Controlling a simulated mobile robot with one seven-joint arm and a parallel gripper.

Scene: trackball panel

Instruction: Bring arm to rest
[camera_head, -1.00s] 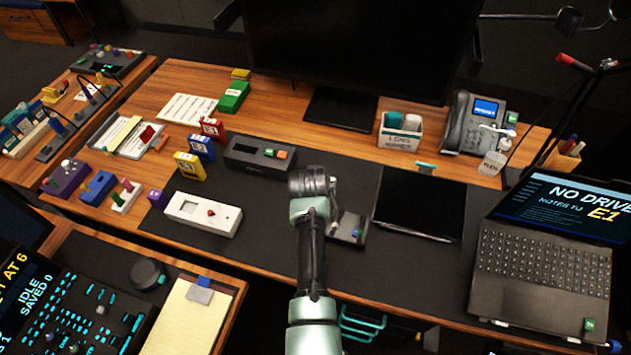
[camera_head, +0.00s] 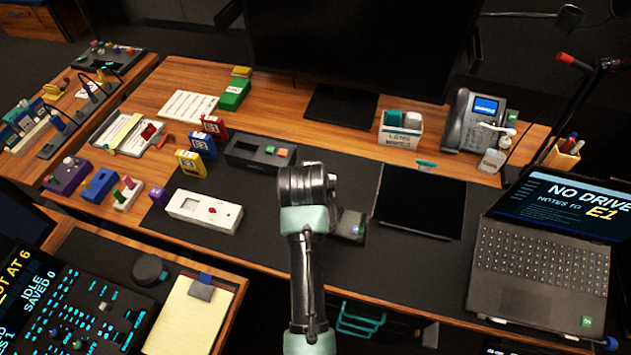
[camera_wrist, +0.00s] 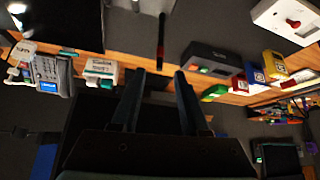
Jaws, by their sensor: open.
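My arm reaches up from the bottom middle of the head view, over the front part of the desk's dark mat (camera_head: 400,270). Its wrist end hides my gripper's fingers there. In the wrist view my gripper (camera_wrist: 158,82) shows two dark fingers apart, with nothing between them.
A dark box (camera_head: 258,152), a yellow block (camera_head: 190,164) and a black tablet (camera_head: 419,200) lie around the arm. An open laptop (camera_head: 540,270) stands at right, a monitor (camera_head: 360,50) behind. A notepad (camera_head: 188,318) and a lit control panel (camera_head: 85,310) are at lower left.

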